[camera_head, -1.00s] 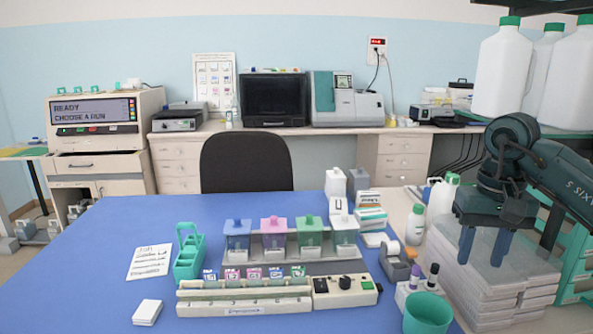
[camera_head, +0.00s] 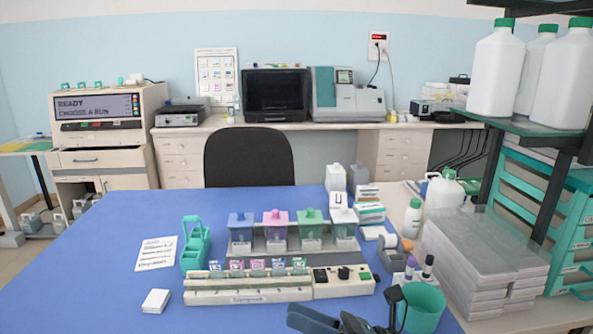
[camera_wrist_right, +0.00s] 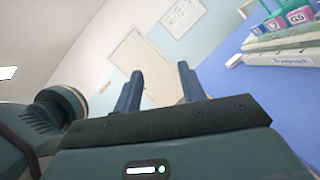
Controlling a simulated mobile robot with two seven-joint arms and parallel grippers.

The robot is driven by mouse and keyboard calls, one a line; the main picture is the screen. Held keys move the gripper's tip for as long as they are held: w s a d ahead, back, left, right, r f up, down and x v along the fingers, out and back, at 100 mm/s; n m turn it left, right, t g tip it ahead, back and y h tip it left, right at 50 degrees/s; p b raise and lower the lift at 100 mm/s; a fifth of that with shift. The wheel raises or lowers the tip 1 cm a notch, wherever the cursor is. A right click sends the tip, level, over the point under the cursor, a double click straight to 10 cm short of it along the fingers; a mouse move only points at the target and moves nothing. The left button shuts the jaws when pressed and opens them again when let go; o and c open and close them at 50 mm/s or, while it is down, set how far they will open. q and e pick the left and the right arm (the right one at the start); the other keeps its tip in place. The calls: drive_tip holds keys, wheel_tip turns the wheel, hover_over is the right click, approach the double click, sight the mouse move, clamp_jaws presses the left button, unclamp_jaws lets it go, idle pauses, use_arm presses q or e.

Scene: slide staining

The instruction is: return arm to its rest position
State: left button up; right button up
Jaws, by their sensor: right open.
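My right gripper (camera_head: 318,320) shows only in part at the bottom edge of the head view, low in front of the slide tray and left of the green cup. In the right wrist view its two blue fingers (camera_wrist_right: 159,85) stand apart with nothing between them. That view is tilted and looks past the fingers to a wall and a pale door. My left gripper is not in the head view.
The green cup (camera_head: 421,307) stands close to the right arm. The slide tray (camera_head: 248,293), staining jars (camera_head: 276,232), green rack (camera_head: 194,247) and white stack (camera_head: 156,301) stand on the blue mat (camera_head: 110,270). Stacked boxes (camera_head: 480,260) are at right.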

drive_tip(key=d+f+m+t+h, duration=0.3)
drive_tip(key=f+m+t+h, duration=0.25)
drive_tip(key=m, duration=0.75)
drive_tip(key=d+f+m+t+h, duration=0.45)
drive_tip(key=m+t+h, duration=0.2)
drive_tip(key=m, duration=0.65)
drive_tip(key=s+d+f+m+g+h, duration=0.2)
drive_tip(key=s+f+m+g+h, duration=0.1)
drive_tip(key=s+f+m, duration=0.3)
drive_tip(key=s+d+f+m+g+h+p, duration=0.1)
drive_tip(key=s+d+f+m+g+h, duration=0.1)
drive_tip(key=s+f+m, duration=0.4)
wheel_tip(320, 180, down, 4)
drive_tip(key=d+m+g, duration=0.1)
drive_tip(key=m, duration=0.2)
drive_tip(key=shift+d+f+h, duration=0.2)
drive_tip(key=shift+h, duration=0.2)
drive_tip(key=shift+s, duration=0.1)
